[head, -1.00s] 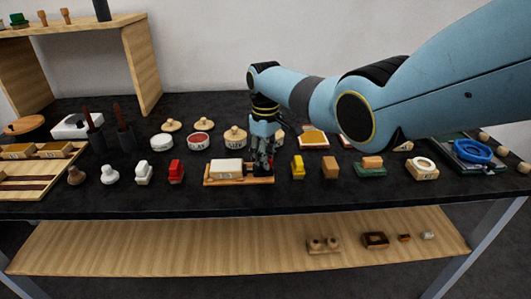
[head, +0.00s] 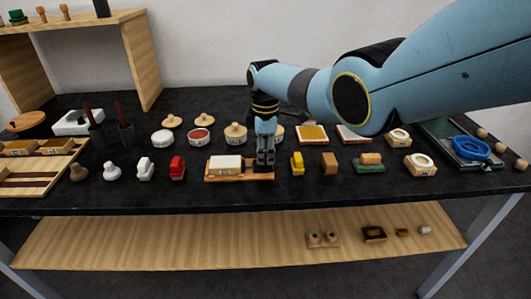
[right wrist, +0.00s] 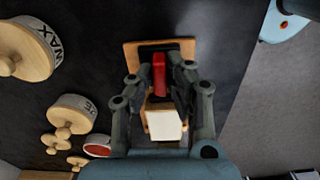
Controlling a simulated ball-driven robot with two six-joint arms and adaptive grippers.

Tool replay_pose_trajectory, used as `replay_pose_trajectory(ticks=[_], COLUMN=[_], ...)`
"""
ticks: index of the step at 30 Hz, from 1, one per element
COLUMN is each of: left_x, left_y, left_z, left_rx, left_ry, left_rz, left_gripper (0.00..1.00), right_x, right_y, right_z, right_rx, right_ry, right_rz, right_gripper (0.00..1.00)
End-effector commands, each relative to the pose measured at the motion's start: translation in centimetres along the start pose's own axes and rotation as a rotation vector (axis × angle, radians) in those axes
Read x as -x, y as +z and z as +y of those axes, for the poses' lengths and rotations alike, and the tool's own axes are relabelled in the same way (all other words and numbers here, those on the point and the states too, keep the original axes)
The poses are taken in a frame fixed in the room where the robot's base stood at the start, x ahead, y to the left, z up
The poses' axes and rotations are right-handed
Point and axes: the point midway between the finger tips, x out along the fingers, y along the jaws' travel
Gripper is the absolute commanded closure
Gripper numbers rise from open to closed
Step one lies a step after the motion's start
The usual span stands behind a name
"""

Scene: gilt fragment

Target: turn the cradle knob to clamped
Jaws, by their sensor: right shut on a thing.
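The cradle is a wooden base (head: 212,178) near the front of the black table, and its edge also shows in the right wrist view (right wrist: 131,56). A white block (head: 226,162) lies on it; it shows in the right wrist view too (right wrist: 166,126). The red bar-shaped knob (right wrist: 159,74) sits at one end of the cradle. My right gripper (head: 265,166) points down over that right end and is shut on the knob, with a finger on each side of it in the right wrist view. The fingers hide the knob in the head view. My left gripper is out of view.
A red stamp-like piece (head: 177,168) stands left of the cradle and a yellow one (head: 297,163) stands close to its right. Round lidded jars (head: 236,135) stand just behind. A blue ring (head: 470,148) lies at the far right. The table's front strip is clear.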

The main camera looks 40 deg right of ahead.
Motion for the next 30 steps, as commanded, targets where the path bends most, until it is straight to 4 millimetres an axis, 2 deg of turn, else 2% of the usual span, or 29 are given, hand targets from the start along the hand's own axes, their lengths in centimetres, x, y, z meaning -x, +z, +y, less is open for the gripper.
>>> replay_pose_trajectory(ticks=[17,18,22,23,30], left_x=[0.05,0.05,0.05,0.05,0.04], left_y=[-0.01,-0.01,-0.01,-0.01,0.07], left_z=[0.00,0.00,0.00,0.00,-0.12], left_rx=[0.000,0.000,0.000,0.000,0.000], left_ry=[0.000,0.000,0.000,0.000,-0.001], left_rz=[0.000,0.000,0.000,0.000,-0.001], left_gripper=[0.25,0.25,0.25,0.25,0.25], right_x=[0.18,0.18,0.14,0.13,0.09], right_y=[-0.13,-0.13,-0.10,-0.09,-0.05], right_z=[0.16,0.16,0.12,0.11,0.06], right_rx=[0.034,0.033,0.033,0.033,0.033], right_ry=[0.005,0.005,0.004,0.003,0.002], right_rz=[0.004,0.004,0.003,0.003,0.001], right_gripper=[1.00,0.83,0.66,0.63,0.63])
